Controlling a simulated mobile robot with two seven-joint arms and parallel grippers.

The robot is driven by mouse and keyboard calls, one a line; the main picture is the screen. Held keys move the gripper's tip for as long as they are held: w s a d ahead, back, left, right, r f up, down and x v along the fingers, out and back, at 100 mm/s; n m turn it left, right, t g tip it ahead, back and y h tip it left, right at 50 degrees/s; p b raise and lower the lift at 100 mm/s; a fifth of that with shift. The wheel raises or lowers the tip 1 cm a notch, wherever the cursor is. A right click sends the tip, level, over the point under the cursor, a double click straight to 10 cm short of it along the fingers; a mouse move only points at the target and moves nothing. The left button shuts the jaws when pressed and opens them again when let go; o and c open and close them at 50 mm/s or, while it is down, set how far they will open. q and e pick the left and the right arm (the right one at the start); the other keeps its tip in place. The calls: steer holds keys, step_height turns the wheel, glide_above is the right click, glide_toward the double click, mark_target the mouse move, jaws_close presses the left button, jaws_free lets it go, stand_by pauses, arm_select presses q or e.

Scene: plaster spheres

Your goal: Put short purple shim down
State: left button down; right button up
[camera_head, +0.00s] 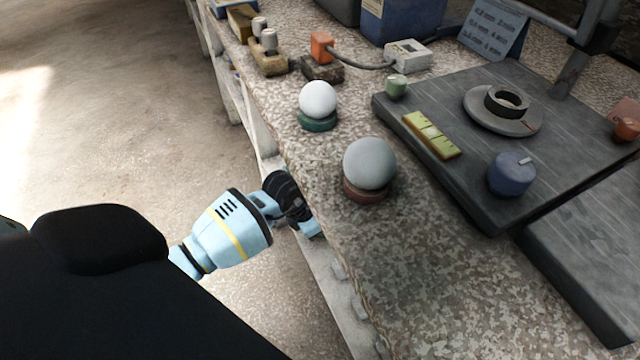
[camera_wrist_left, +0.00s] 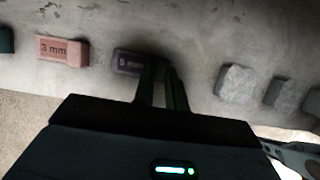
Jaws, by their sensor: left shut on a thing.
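The short purple shim (camera_wrist_left: 128,62), a dark block marked "5 mm", shows in the left wrist view at the fingertips of my left gripper (camera_wrist_left: 164,75). The gripper is shut on its right end, and the fingers hide part of it. The shim is at or just above a pale ledge (camera_wrist_left: 200,40); I cannot tell whether it touches. In the head view my left gripper (camera_head: 306,222) is at the bench's front edge, and the shim is hidden there. My right gripper is not in view.
A pink "3 mm" block (camera_wrist_left: 62,50) lies left of the shim, with a dark green block (camera_wrist_left: 6,40) beyond. Rough grey blocks (camera_wrist_left: 238,83) sit to the right. Above, the speckled bench (camera_head: 400,270) bears a grey sphere (camera_head: 370,163) and a white sphere (camera_head: 318,99).

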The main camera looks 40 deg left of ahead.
arm_select(q)
steer(key=shift+f, duration=0.1)
steer(key=c, duration=1.4)
jaws_free()
steer(key=shift+c, duration=0.2)
steer(key=shift+r, duration=0.5)
steer(key=p+v, duration=0.2)
steer(key=v, duration=0.5)
steer(key=shift+p, duration=0.3)
